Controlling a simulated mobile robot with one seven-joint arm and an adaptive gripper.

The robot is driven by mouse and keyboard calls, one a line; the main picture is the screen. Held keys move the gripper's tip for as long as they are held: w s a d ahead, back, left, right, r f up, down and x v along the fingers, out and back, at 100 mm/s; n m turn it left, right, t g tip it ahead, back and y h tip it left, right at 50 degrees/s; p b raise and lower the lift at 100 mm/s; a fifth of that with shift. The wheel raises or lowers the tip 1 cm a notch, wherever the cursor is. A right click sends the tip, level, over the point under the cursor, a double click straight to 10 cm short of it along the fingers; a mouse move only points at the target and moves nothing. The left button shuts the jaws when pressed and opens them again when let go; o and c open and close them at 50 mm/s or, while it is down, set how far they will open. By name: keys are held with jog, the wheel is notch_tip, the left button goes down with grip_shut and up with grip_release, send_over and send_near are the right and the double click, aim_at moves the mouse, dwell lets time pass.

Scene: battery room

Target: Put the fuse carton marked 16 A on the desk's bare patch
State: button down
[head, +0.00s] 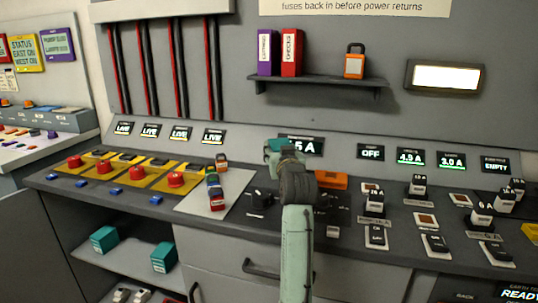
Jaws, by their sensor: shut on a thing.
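My gripper (289,155) is over the back of the desk, mostly hidden behind my dark wrist. It is shut on a teal block that shows at its far end (274,145); this looks like a carton, but no 16 A marking is readable. Two teal cartons (104,239) and (163,258) stand on the shelf under the desk, their markings too small to read. The desk (150,207) has a pale grey patch (236,186) left of my arm, with small red, blue and orange items on or beside it.
Yellow plates with red buttons (176,180) line the desk's left side. Black switches (375,204) crowd the right side. An orange block (332,180) sits just right of my wrist. A wall shelf (318,83) holds two binders and an orange padlock.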

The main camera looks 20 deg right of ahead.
jog(key=w+d+f+p, duration=0.1)
jog(key=w+f+p, duration=0.3)
jog(key=w, duration=0.6)
jog(key=shift+w, duration=0.2)
jog(key=shift+d+f, duration=0.1)
jog(key=shift+f, duration=0.05)
jog(key=shift+f, duration=0.4)
jog(key=shift+f+b, duration=0.2)
jog(key=shift+b, duration=0.15)
jog(key=c, duration=0.7)
grip_release()
